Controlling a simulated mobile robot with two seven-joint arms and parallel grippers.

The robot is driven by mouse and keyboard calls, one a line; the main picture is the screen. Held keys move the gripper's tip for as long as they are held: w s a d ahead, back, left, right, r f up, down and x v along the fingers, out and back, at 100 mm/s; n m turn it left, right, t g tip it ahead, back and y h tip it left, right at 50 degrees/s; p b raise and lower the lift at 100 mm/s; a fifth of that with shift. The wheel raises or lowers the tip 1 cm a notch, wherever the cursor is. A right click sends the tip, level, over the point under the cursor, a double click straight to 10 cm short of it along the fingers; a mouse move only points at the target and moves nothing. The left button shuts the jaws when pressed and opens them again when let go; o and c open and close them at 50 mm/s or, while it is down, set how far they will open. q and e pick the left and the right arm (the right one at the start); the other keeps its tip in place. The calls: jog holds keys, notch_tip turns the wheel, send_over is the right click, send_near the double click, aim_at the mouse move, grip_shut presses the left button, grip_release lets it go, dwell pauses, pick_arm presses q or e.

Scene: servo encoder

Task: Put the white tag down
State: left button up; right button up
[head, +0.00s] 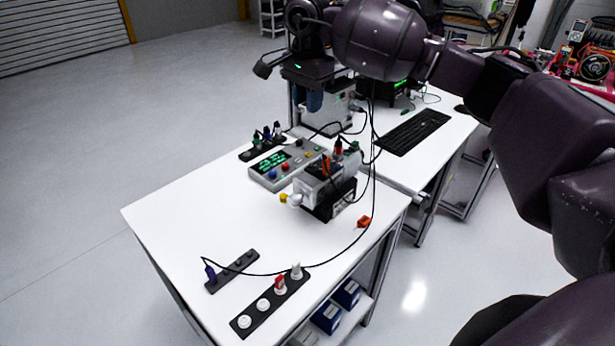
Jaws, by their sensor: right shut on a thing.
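My right gripper (314,100) hangs at the top middle, above the far part of the white table. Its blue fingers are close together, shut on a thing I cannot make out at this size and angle. A white tag (297,271) stands upright at the far end of the black strip (254,325) on the near part of the table, beside a red tag (280,285). My right gripper is well away from that strip. My left gripper is not in view.
A servo unit (327,190), a grey control box (288,165) and a strip of plugs (262,144) occupy the white table (185,212). A second strip (232,270) holds a purple plug. A loose red piece (364,222) lies near the right edge. Black cables cross the table; its left part is clear.

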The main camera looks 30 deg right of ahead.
jog(key=p, duration=0.2)
send_over(308, 180)
notch_tip(308, 180, down, 14)
jog(key=shift+f, duration=2.55)
jog(key=shift+f, duration=0.1)
jog(key=o, duration=0.9)
